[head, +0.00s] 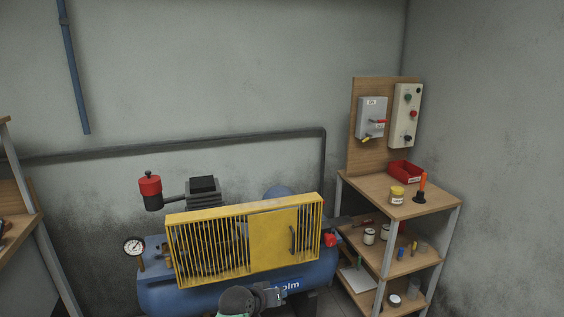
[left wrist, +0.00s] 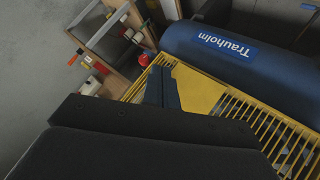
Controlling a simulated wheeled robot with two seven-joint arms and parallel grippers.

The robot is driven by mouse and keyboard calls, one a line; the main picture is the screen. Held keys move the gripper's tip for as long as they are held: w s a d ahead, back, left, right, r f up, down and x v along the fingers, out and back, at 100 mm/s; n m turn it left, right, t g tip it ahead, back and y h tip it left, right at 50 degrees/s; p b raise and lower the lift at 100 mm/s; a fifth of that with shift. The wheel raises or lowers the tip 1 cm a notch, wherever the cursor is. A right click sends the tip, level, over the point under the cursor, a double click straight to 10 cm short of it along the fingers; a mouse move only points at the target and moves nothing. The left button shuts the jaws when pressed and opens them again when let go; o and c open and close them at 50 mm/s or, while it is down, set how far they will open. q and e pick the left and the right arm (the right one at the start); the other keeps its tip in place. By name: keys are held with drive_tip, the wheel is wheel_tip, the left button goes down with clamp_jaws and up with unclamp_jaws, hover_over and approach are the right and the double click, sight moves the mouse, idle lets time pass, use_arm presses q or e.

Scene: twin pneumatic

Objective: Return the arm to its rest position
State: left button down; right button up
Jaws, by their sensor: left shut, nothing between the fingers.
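My left gripper (head: 274,296) shows at the bottom middle of the head view, in front of the blue compressor tank (head: 190,297) and below the yellow guard (head: 274,236). Its fingers (left wrist: 162,86) are together and empty in the left wrist view. That view also shows the yellow guard (left wrist: 199,92) and the blue tank (left wrist: 205,48) with its "Trauholm" label. I cannot tell the exact gap between gripper and tank. Most of my left arm is out of the picture. My right gripper is in neither view.
A shelf unit (head: 424,208) with several jars and a red bin (head: 405,172) stands right of the compressor. A switch board (head: 355,147) rises behind it. A pressure gauge (head: 134,246) and red-capped filter (head: 150,190) stick out at left. Another wooden shelf (head: 22,236) stands far left.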

use_arm(q)
drive_tip(key=s+a+f+m+g+y, duration=0.15)
drive_tip(key=s+a, duration=0.25)
drive_tip(key=s, duration=0.7)
drive_tip(key=s+a+f+g+y, duration=0.1)
drive_tip(key=s+a+f+y, duration=0.2)
drive_tip(key=s, duration=0.8)
drive_tip(key=s+a+f+g+y, duration=0.1)
drive_tip(key=s+a+f+g, duration=0.1)
drive_tip(key=s+a, duration=0.65)
drive_tip(key=s+d+f+g, duration=0.1)
drive_tip(key=s+f, duration=0.2)
drive_tip(key=s, duration=0.3)
drive_tip(key=s+d+f+g+p, duration=0.1)
drive_tip(key=s+f, duration=0.1)
drive_tip(key=s, duration=0.5)
drive_tip(key=shift+d+f, duration=0.25)
drive_tip(key=shift+f, duration=0.15)
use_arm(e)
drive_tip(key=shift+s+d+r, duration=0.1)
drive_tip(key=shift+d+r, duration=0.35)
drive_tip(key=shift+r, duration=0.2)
